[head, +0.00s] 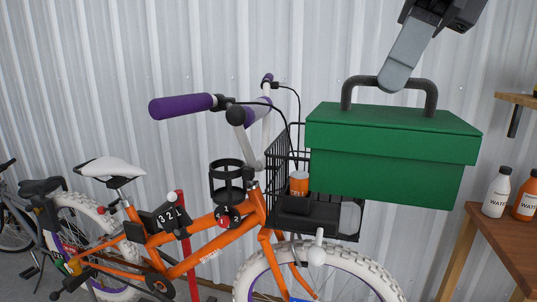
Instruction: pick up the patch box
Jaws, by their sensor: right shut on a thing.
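A green lidded box (385,172) with a dark arched handle hangs in the air at the right; it carries no readable label, and it is the only large box in view. My right gripper (394,80) comes down from the top right and is shut on the box's handle (429,96), near the middle of its top bar. The box hangs nearly level, with its lid closed. It hides part of the black bicycle basket behind it. My left gripper is out of view.
An orange bicycle (205,250) with purple grips stands below and left. Its black wire basket (275,163) holds an orange can (299,184) and dark items. A wooden table (505,245) with two bottles is at the right, under a shelf (517,99). A corrugated wall is behind.

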